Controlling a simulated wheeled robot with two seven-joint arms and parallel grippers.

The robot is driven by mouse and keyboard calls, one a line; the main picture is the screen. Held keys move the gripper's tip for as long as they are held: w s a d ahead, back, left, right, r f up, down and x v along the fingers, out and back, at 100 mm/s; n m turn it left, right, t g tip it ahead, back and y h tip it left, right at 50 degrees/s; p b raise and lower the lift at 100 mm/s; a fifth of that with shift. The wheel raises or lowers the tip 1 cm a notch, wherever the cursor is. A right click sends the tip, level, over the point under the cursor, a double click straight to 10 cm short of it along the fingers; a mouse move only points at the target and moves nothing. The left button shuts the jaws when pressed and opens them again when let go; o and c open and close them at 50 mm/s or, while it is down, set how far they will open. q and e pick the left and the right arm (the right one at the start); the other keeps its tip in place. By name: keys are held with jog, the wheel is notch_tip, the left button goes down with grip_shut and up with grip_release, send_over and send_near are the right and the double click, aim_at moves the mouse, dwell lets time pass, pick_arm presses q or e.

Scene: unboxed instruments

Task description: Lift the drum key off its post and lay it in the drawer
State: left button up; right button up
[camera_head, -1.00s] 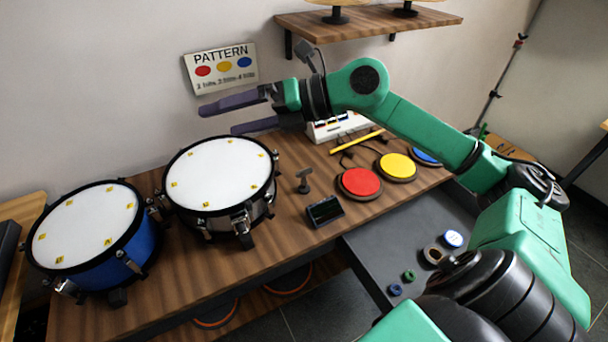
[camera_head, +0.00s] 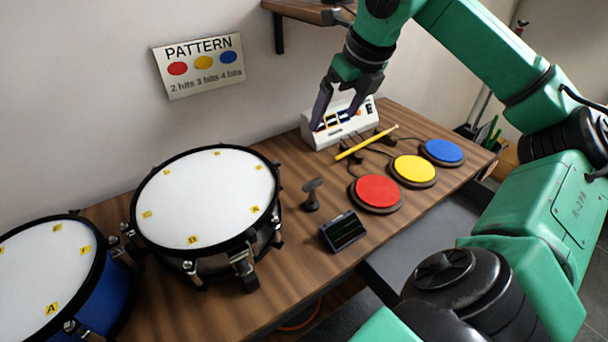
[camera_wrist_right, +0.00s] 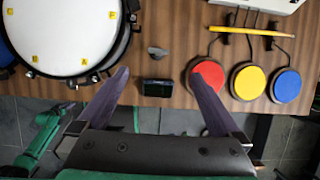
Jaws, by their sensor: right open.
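The drum key (camera_head: 313,185) is a small dark T-shaped piece standing upright on its short post, right of the white-headed drum. From above it shows in the right wrist view (camera_wrist_right: 157,51), slightly beyond and between the fingertips. My right gripper (camera_head: 336,122) is open and empty, pointing down above the table's back, over the white console in the head picture. Its two fingers are spread wide in the right wrist view (camera_wrist_right: 158,75). The grey drawer (camera_head: 408,248) is open at the table's front; my right arm hides much of it. My left gripper is not in view.
A small black-screened device (camera_head: 343,232) stands just in front of the key. Red (camera_head: 377,190), yellow (camera_head: 413,169) and blue (camera_head: 442,151) pads lie to its right. The big drum (camera_head: 207,195) is close on the left. A yellow stick (camera_head: 366,143) lies behind the pads.

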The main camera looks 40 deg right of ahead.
pick_arm(q)
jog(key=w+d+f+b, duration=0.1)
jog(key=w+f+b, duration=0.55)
jog(key=b, duration=0.35)
pick_arm(e)
send_near(314, 183)
notch_tip(314, 183, up, 2)
jog(key=b+x, duration=0.1)
jog(key=x, duration=0.8)
jog(key=b+x, duration=0.1)
jog(key=x, duration=0.3)
jog(key=shift+s+f+b, duration=0.25)
jog(key=shift+f+b, duration=0.05)
jog(key=shift+f, duration=0.2)
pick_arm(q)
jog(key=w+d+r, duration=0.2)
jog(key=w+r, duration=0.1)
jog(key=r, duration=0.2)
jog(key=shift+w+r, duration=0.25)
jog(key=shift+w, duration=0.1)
pick_arm(e)
jog(key=shift+r, duration=0.1)
jog(key=c, duration=1.3)
